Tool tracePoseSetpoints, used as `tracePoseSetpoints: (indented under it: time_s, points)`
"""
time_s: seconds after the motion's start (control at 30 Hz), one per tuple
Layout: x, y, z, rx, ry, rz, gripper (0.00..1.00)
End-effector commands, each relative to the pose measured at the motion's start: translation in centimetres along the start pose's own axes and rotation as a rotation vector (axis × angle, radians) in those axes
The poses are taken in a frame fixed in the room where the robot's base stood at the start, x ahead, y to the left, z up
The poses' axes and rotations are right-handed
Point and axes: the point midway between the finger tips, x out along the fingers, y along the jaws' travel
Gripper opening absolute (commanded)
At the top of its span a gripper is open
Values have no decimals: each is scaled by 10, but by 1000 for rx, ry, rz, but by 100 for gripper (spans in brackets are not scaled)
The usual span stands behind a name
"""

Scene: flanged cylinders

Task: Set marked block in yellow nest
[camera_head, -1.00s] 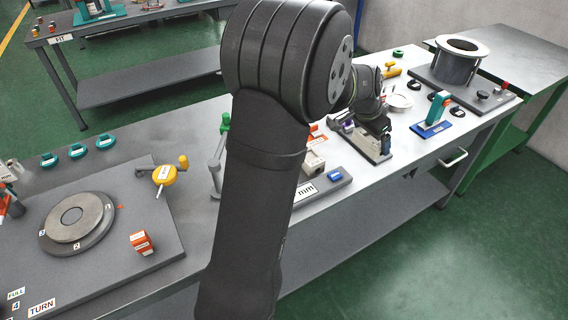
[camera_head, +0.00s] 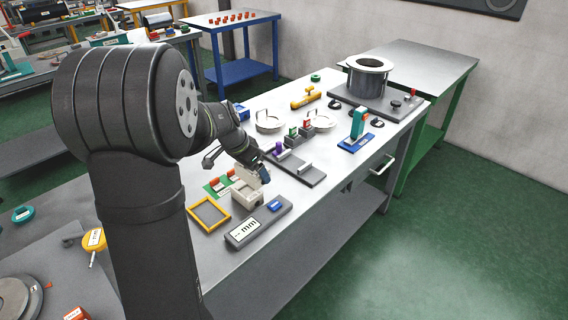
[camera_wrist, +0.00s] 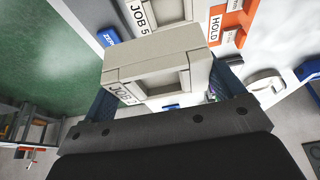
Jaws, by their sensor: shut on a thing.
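My gripper (camera_head: 254,164) is shut on a beige block with a square recess (camera_wrist: 152,72) and a JOB label, its number hard to read. In the wrist view the block sits between the two blue-grey fingers. In the head view it shows as a small pale shape (camera_head: 263,174) at the fingertips, partly hidden. A second beige block (camera_head: 247,194) stands just below it; a JOB 5 label shows on a beige piece behind the held block in the wrist view (camera_wrist: 150,14). The yellow nest (camera_head: 209,214), a square frame, lies empty on the table, left of and nearer than my gripper.
A grey gauge with an mm display (camera_head: 243,232) and a blue button (camera_head: 274,206) lies right of the nest. Red-orange pieces (camera_head: 216,184) are behind the nest. A grey slotted plate (camera_head: 300,168) lies right of my gripper. A flanged cylinder (camera_head: 367,77) stands farther back.

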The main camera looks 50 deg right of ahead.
Motion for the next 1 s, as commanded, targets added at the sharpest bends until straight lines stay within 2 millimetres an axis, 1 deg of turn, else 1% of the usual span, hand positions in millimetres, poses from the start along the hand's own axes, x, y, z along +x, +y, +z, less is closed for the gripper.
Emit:
tracePoseSetpoints:
  time_s: [0.03, 0.2, 0.3, 0.4, 0.5, 0.6, 1.0]
  points:
    - [-6, -12, 18, -9, 0, -3, 50]
    - [-23, -39, 71, -8, 6, -3, 50]
    - [-30, -49, 96, -7, 9, -2, 50]
    - [-37, -55, 114, -5, 15, -2, 50]
    - [-40, -58, 125, -3, 17, -2, 50]
    - [-42, -59, 130, 0, 19, -2, 50]
    - [-41, -59, 131, 1, 19, -2, 50]
